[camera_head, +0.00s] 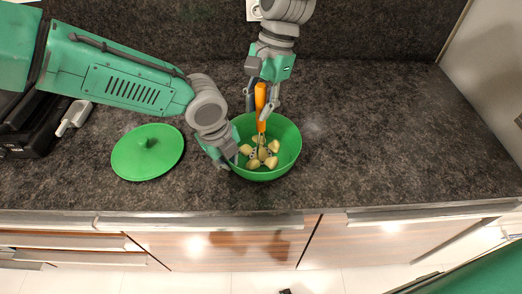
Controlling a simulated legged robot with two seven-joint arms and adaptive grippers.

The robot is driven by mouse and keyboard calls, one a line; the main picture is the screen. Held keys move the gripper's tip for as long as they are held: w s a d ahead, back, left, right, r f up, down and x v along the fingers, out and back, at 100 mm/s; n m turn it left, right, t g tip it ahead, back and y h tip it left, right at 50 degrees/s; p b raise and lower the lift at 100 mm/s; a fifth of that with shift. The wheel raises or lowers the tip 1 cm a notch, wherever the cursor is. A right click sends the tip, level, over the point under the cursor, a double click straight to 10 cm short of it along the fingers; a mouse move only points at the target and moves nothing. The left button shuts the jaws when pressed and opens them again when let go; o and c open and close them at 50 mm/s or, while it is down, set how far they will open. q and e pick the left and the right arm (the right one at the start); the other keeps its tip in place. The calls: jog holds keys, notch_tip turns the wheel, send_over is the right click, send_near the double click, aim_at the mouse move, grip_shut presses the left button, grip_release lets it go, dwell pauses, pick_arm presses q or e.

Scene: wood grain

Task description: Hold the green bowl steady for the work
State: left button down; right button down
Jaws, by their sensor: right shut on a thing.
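The green bowl (286,150) stands on the dark counter near its front edge, with several pale yellow chunks (253,164) inside. My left gripper (226,163) is at the bowl's left rim. Its fingertips are small and overlap the rim, so whether they are closed on it is unclear. My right gripper (262,108) is above the back of the bowl, shut on the upright orange handle (261,97) of a tool. The tool's lower end reaches down among the chunks and is partly hidden by them.
A green lid (147,162) with a knob lies on the counter left of the bowl. A black appliance (38,125) stands at the far left. The counter (400,130) right of the bowl is clear. Its front edge is close below the bowl, above wooden cabinets.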

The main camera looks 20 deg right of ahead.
aim_at(261, 85)
jog(key=shift+f, duration=0.15)
jog(key=shift+r, duration=1.85)
jog(key=d, duration=0.3)
jog(key=shift+w+d+r, duration=0.15)
jog(key=shift+r, duration=0.15)
jog(key=shift+f, duration=2)
jog(key=shift+f, duration=0.1)
